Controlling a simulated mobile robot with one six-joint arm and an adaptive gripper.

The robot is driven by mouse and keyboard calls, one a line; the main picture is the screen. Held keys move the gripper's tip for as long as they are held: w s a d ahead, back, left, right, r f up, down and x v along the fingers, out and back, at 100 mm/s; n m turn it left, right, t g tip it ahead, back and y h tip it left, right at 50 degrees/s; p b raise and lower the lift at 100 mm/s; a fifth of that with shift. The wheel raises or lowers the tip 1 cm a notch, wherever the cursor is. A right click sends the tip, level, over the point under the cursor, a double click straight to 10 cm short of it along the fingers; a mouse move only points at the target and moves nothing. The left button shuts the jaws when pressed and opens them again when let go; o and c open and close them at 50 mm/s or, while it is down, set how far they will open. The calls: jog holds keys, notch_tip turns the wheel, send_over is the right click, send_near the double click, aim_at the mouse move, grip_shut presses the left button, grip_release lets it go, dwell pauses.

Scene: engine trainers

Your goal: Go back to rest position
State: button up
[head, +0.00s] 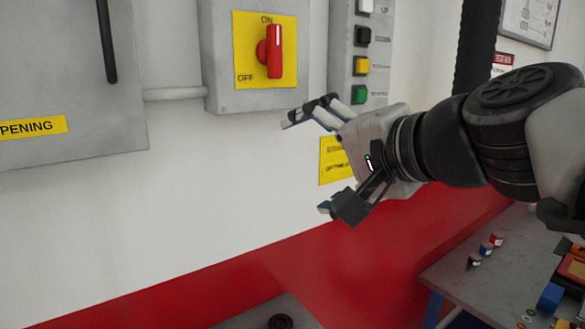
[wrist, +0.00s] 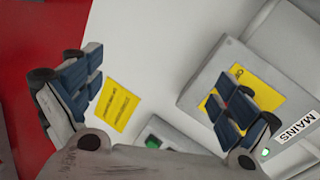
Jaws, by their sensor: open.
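My gripper (head: 303,164) is open and empty in the head view, held out to the left in front of the wall. Its two fingers are spread wide, and they also show in the wrist view (wrist: 158,100). A red rotary switch (head: 271,50) on a yellow plate (head: 248,70) is above and left of the gripper, with its handle upright toward ON. In the wrist view a finger covers part of the yellow plate (wrist: 265,92), and the red handle is hidden there. I see no contact between the gripper and the switch.
A button panel (head: 345,60) with white, black, yellow and green buttons is just above my gripper. A grey cabinet (head: 70,90) is at the left. A workbench (head: 450,270) with small coloured parts stands at lower right. The white wall left of the gripper is clear.

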jog(key=s+d+f+n+g+h+b, duration=0.1)
jog(key=s+f, duration=0.5)
jog(key=f, duration=0.6)
jog(key=s+d+f+n+g+h+b, duration=0.2)
jog(key=s+d+f, duration=0.4)
jog(key=f, duration=0.6)
jog(key=s+d+f+n+g+h+b, duration=0.1)
jog(key=s+d+f+n+g+h, duration=0.2)
jog(key=s+f, duration=0.5)
notch_tip(320, 180, down, 4)
jog(key=shift+d+f+n+g+h+b, duration=0.1)
jog(key=shift+d+n+g+h+b, duration=0.25)
jog(key=shift+n+g+h, duration=0.6)
jog(key=shift+n+t, duration=0.25)
jog(key=shift+t, duration=0.1)
